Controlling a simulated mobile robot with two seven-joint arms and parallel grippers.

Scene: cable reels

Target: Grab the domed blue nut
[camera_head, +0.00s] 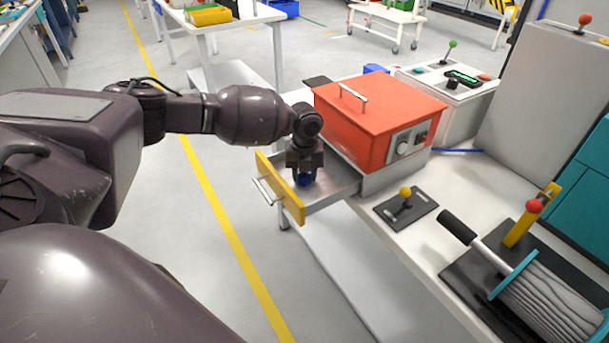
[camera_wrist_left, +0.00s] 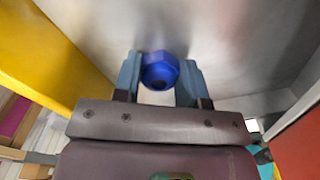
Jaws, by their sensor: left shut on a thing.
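The domed blue nut (camera_wrist_left: 160,70) sits between the two fingers of my left gripper (camera_wrist_left: 158,82) in the left wrist view. The fingers are shut on it. In the head view my left gripper (camera_head: 304,178) points down into an open drawer (camera_head: 335,188) with a yellow front (camera_head: 281,187). A bit of the blue nut (camera_head: 304,180) shows below the fingers. The drawer's grey metal floor lies behind the nut in the wrist view; whether the nut touches it I cannot tell. My right gripper is not in view.
An orange-red box (camera_head: 370,120) with a top handle stands beside the drawer on the white table. A yellow-knobbed lever (camera_head: 405,195), a cable reel (camera_head: 550,300) with a crank and a control box (camera_head: 447,80) stand to the right. The floor left of the drawer is clear.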

